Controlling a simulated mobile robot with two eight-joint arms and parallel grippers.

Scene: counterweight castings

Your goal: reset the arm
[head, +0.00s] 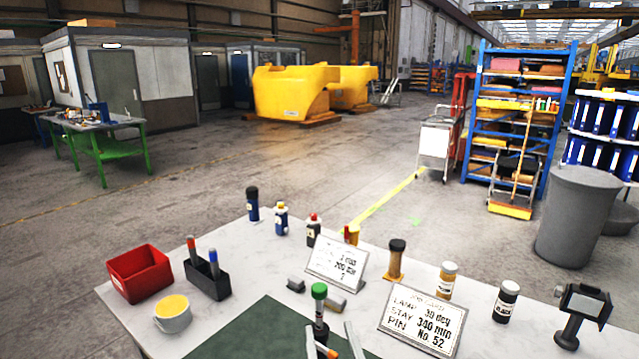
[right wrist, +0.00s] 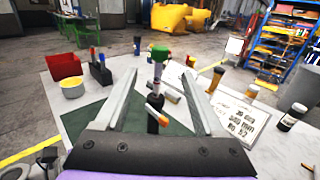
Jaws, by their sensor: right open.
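My right gripper (head: 331,332) is at the bottom centre of the head view, over the front of the table. Its two fingers also show in the right wrist view (right wrist: 161,78), spread wide apart. Nothing is clamped between them. A green-topped dark upright tool (head: 319,300) stands beyond and between the fingers; it also shows in the right wrist view (right wrist: 158,62). An orange, white-ended piece (right wrist: 155,115) appears low between the fingers; I cannot tell what it rests on. My left gripper is in neither view.
The white table (head: 240,245) holds a green mat (head: 250,330), a red bin (head: 140,272), a yellow-filled cup (head: 173,312), a dark marker holder (head: 207,280), two printed cards (head: 337,265) (head: 422,318), several bottles and a black stand (head: 580,315). Open floor lies beyond.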

